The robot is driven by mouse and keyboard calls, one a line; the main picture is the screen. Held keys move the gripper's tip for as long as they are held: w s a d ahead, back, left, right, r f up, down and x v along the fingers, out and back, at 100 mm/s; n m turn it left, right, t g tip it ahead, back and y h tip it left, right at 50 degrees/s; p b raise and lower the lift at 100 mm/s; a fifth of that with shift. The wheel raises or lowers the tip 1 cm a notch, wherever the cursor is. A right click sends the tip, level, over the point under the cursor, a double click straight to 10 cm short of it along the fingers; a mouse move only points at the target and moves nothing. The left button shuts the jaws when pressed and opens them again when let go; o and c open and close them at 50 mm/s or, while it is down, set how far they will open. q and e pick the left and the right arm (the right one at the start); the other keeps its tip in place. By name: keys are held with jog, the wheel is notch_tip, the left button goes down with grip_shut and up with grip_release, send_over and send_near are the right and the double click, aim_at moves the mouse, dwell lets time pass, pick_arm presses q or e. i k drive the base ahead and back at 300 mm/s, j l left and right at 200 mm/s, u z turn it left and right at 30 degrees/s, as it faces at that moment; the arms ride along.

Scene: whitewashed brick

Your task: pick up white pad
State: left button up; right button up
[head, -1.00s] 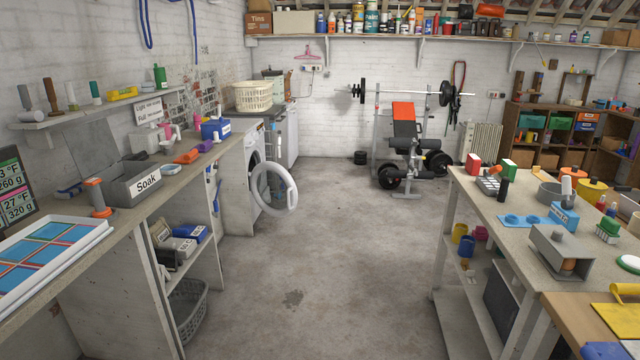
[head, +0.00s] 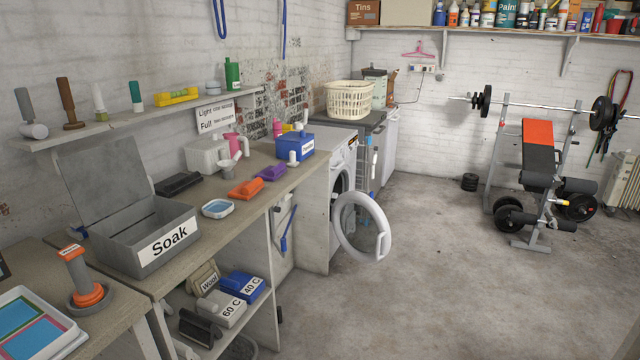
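I cannot make out for certain which thing is the white pad. A white block labelled 60 C (head: 222,308) lies on the shelf under the left bench, beside a blue block labelled 40 C (head: 243,286). A shallow white dish with a blue inside (head: 217,208) sits on the bench top. A whitish box-like item (head: 207,156) stands farther back against the wall. Neither of my grippers is in view.
On the bench (head: 215,236) are an open grey Soak box (head: 125,238), an orange item (head: 245,188) and a purple item (head: 270,173). The washing machine door (head: 382,243) hangs open into the aisle.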

aim_at(293, 163)
jog(key=i+u, duration=0.15)
jog(key=i, duration=0.35)
jog(key=i+l+u, duration=0.1)
jog(key=i, duration=0.4)
jog(key=i+l+u, duration=0.4)
jog(key=i+l, duration=0.3)
jog(key=i, duration=0.05)
